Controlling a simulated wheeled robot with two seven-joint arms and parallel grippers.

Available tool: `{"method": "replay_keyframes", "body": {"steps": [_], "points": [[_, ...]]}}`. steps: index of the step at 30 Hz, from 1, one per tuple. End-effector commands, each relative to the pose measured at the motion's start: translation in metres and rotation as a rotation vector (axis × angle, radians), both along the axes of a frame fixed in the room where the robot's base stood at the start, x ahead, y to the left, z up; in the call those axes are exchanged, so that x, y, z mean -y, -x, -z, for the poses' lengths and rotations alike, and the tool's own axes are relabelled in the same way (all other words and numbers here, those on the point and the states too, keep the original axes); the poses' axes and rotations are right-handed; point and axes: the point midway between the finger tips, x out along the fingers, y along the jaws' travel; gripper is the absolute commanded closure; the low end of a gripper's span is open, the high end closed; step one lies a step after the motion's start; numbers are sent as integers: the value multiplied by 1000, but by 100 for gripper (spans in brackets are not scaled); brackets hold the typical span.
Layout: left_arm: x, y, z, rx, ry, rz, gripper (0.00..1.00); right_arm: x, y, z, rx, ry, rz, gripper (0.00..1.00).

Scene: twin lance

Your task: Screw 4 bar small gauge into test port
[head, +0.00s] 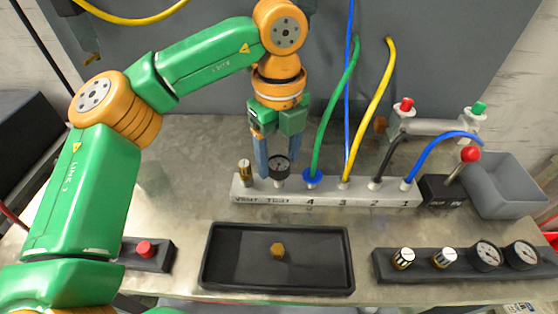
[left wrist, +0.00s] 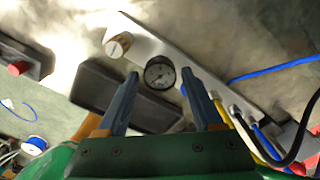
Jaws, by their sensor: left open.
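A small dark-rimmed gauge (head: 279,165) stands at the port labelled TEST on the grey manifold block (head: 330,193). It also shows in the left wrist view (left wrist: 159,73) with its dial facing the camera. My left gripper (head: 277,168) is open, with its blue fingers on either side of the gauge and apart from it in the wrist view. Whether the gauge is threaded in cannot be told. A brass fitting (head: 245,172) stands on the port labelled VENT. My right gripper is not in view.
Green, blue, yellow and black hoses rise from the other ports. A black tray (head: 225,271) holds a brass piece (head: 277,250). A rack (head: 465,272) at right holds two more gauges and two fittings. A grey bin (head: 505,200) stands at right; a red button (head: 145,249) is at left.

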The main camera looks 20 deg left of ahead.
Motion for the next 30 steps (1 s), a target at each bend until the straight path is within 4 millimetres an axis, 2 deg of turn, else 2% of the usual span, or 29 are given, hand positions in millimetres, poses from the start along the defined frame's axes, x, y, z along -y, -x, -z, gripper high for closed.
{"method": "replay_keyframes", "body": {"steps": [4, 11, 12, 16, 17, 30], "points": [[0, 0, -1, 0, 0, 0, 32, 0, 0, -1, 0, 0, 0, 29], [0, 0, -1, 0, 0, 2, 95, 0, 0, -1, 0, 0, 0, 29], [0, 0, -1, 0, 0, 2, 100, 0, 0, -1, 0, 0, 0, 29], [0, 0, -2, -1, -1, 56, 100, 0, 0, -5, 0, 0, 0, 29], [0, 0, -4, -1, -1, 117, 100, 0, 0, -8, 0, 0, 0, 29], [0, 1, -3, -3, 2, 1472, 100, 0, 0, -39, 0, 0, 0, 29]]}}
